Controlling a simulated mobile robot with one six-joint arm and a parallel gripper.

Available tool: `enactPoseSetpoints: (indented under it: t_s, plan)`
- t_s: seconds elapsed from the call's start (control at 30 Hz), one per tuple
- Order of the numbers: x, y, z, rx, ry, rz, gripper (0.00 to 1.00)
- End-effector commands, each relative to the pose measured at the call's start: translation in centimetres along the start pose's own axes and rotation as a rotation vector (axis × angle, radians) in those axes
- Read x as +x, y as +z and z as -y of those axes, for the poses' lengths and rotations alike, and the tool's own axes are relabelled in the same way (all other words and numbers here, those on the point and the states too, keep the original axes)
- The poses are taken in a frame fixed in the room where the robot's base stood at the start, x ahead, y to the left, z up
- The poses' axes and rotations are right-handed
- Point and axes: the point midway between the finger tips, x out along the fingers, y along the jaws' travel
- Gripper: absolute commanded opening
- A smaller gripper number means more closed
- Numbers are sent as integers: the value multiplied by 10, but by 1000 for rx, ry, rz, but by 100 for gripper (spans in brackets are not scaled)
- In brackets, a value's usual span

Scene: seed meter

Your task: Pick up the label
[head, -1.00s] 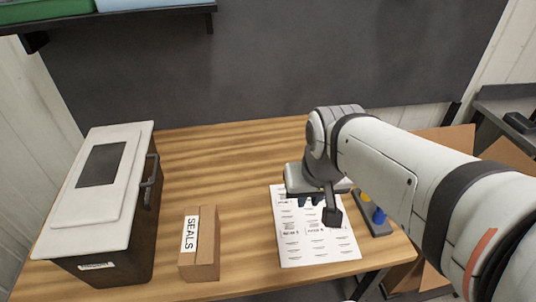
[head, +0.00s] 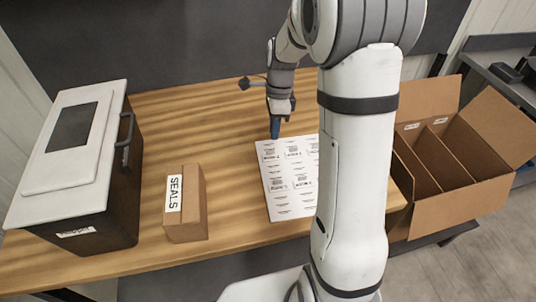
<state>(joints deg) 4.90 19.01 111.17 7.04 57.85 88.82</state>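A white sheet of printed labels (head: 270,182) lies flat on the wooden table, partly hidden on its right behind my arm. Its print is too small to read. My gripper (head: 275,134) points down over the sheet's far left corner, with its blue fingertips at or just above the sheet's far edge. I cannot tell whether they touch the paper. The fingers are seen edge-on, so the gap between them does not show. No label is visibly lifted off the sheet.
A cardboard box marked SEALS (head: 187,203) stands left of the sheet. A dark bin with a white lid (head: 72,140) is at the far left. An open, divided carton (head: 455,200) stands at the right.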

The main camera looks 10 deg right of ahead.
Motion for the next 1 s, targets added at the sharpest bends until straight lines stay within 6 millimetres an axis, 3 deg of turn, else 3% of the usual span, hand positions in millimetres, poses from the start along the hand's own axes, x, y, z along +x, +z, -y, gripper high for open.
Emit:
enactPoseSetpoints:
  t_s: [0.5, 0.8, 1.0]
  plan:
    - [66, 3, 3, -3, 2, 0, 16]
    - [71, 3, 3, -4, -1, 0, 16]
    - [70, 3, 3, -5, -1, 0, 0]
